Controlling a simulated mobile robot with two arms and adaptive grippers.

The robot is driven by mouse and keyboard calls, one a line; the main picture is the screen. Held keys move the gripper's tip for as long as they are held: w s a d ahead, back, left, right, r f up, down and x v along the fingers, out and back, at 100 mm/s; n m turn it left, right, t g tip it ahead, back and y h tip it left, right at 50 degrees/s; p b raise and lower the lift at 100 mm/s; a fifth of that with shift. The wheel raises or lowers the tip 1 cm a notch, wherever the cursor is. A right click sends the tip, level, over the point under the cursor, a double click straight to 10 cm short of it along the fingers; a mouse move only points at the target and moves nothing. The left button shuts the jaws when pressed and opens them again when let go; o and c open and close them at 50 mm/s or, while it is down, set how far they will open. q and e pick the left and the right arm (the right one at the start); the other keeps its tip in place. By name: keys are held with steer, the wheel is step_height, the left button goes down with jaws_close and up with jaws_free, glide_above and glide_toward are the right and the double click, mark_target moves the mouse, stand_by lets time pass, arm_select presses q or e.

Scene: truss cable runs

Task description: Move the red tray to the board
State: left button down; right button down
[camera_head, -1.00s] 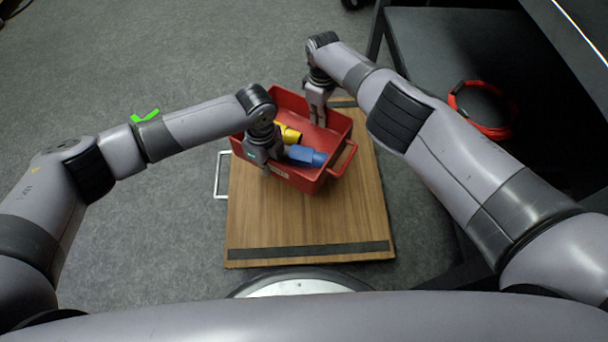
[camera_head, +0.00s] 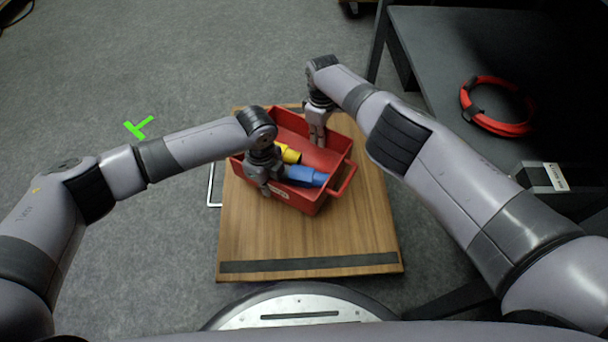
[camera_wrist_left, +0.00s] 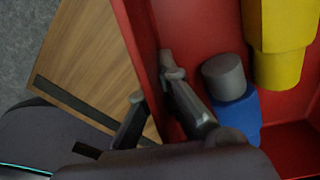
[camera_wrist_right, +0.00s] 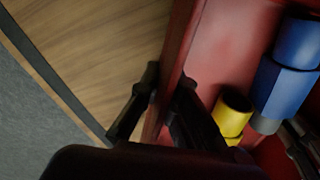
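The red tray (camera_head: 311,200) hangs or sits over the wooden board (camera_head: 310,235); I cannot tell whether it touches it. Yellow and blue connectors (camera_head: 306,175) lie inside the tray. My left gripper (camera_head: 270,188) straddles the near left wall, one finger outside and one inside, both apparently against it. In the left wrist view the tray wall (camera_wrist_left: 140,40) runs between the fingers. My right gripper (camera_head: 318,142) straddles the far wall the same way, and that wall (camera_wrist_right: 180,45) also shows between its fingers in the right wrist view.
A dark table (camera_head: 430,60) stands at right with a coiled red cable (camera_head: 497,128) and a small labelled box (camera_head: 545,176) on it. A metal handle (camera_head: 211,188) sticks out left of the wooden board. The grey floor at left is clear apart from a green mark (camera_head: 138,127).

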mark_target(271, 202)
arm_select(q)
steer(key=shift+s+f, duration=0.1)
steer(key=shift+f, duration=0.05)
arm_select(e)
steer(key=shift+w+d, duration=0.1)
steer(key=shift+d, duration=0.05)
